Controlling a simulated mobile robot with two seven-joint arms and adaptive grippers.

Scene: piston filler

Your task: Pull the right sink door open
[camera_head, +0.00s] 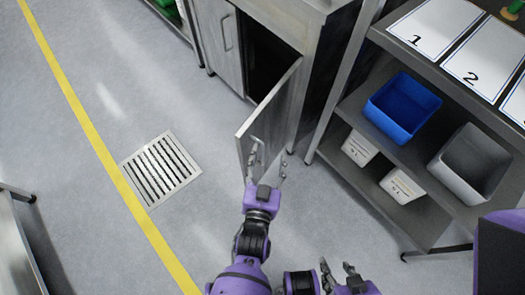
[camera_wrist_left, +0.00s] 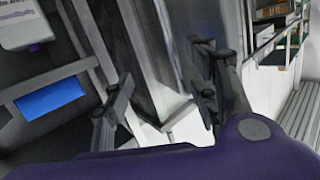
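The right sink door (camera_head: 275,108) is a grey metal panel standing swung out from the sink cabinet (camera_head: 285,22), with the dark inside showing behind it. Its handle is on the outer face near the free edge, partly covered by my left gripper. My left gripper (camera_head: 266,163) is at that free edge, its fingers apart, one on the handle side and one on the inner side. In the left wrist view my left gripper (camera_wrist_left: 163,98) also shows separated fingers. Whether they touch the door is unclear. My right gripper (camera_head: 338,274) is open and empty, low in the head view.
The left sink door (camera_head: 219,40) is shut. A metal shelf (camera_head: 365,185) on the right holds a blue bin (camera_head: 402,104), a grey bin (camera_head: 470,165) and white bins, with numbered sheets on top. A floor drain (camera_head: 160,168) and yellow line lie in open floor to the left.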

